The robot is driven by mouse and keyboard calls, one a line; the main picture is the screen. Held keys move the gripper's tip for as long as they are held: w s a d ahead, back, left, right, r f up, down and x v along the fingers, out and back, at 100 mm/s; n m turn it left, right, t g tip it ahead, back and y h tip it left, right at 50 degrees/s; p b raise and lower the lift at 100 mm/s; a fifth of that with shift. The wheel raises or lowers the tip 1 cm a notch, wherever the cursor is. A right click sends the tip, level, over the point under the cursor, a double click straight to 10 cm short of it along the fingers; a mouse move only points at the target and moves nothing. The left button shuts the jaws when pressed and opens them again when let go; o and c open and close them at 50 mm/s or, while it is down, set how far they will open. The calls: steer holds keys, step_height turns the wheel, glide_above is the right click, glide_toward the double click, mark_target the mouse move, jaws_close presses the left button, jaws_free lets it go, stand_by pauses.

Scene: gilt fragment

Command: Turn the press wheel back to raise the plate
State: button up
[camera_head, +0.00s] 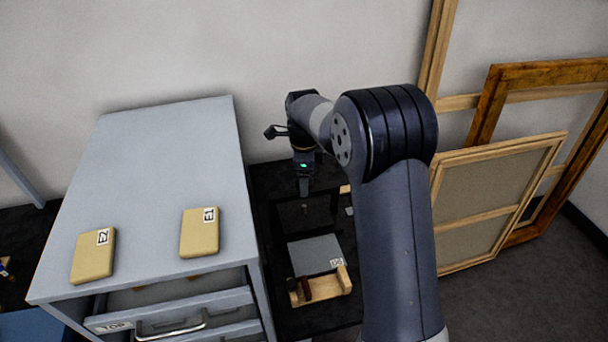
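A dark press frame (333,205) stands between the grey cabinet and my arm. Its wheel cannot be made out; my gripper and the dark background cover the area at its top. A flat grey slab (315,254) with a small printed label lies low in the frame; I cannot tell whether it is the press plate. My gripper (304,190) points down at the upper part of the press. Its fingers look like one narrow shape, so their opening and any contact with the wheel cannot be told.
A light wooden piece with dark parts (325,287) lies in front of the slab. The grey cabinet (165,150) at left carries two tan labelled blocks (94,256) (200,233); its top drawer (175,315) is partly open. Wooden frames (490,200) lean against the wall at right.

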steer(key=shift+c, duration=0.3)
steer(key=c, duration=0.9)
steer(key=shift+c, duration=0.2)
steer(key=shift+n, duration=0.5)
